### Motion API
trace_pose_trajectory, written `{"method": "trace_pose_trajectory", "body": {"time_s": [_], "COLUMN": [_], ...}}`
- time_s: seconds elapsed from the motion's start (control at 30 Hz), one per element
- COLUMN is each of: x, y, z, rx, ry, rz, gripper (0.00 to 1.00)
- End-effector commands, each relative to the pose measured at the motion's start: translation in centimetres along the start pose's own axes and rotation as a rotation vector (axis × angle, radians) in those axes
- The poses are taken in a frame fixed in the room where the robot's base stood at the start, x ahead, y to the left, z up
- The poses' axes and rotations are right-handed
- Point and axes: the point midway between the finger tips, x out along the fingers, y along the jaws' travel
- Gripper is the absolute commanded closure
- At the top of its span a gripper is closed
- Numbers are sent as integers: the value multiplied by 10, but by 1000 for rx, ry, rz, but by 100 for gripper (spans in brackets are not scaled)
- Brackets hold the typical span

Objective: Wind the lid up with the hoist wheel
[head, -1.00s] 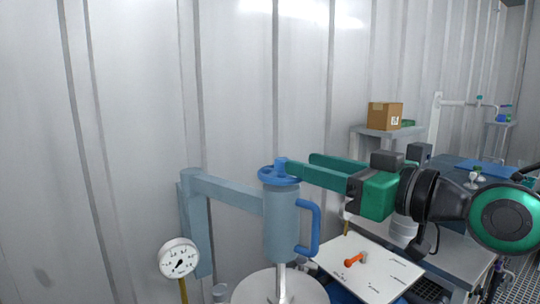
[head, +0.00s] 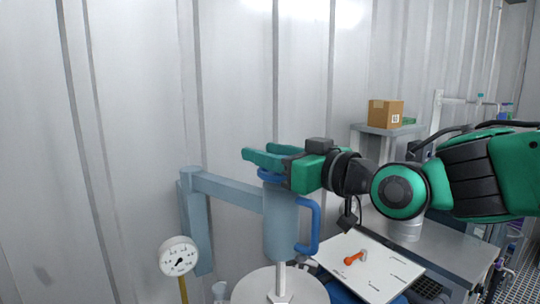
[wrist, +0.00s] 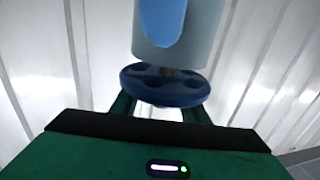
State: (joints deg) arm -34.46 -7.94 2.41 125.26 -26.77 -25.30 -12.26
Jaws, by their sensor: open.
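The blue hoist wheel (head: 269,176) sits on top of the upright blue-grey hoist cylinder (head: 281,222). My gripper (head: 256,153) is open, its green fingers reaching left across the top of the wheel and partly hiding it. In the wrist view the wheel (wrist: 165,86) lies in front of the fingers and hides their tips, with the hoist cylinder (wrist: 178,30) at the top of the picture. I cannot tell whether the fingers touch the wheel. The pale round lid (head: 265,287) is below, at the bottom edge, joined to the cylinder by a rod.
A blue handle (head: 314,226) sticks out right of the cylinder. A blue-grey bracket arm (head: 228,191) runs left to a post. A pressure gauge (head: 179,256) stands lower left. A white board (head: 385,272) with an orange tool (head: 355,257) lies right. The corrugated wall is behind.

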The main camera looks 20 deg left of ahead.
Motion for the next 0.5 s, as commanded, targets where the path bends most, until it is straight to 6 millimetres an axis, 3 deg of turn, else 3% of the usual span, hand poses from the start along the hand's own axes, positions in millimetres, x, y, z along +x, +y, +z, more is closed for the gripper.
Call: {"method": "trace_pose_trajectory", "body": {"time_s": [0.07, 0.2, 0.5], "x": [0, 0, 0], "y": [0, 0, 3], "z": [0, 0, 0], "rx": [0, 0, -1], "ry": [0, 0, -1], "rz": [0, 1, -7], "gripper": [64, 97, 100]}}
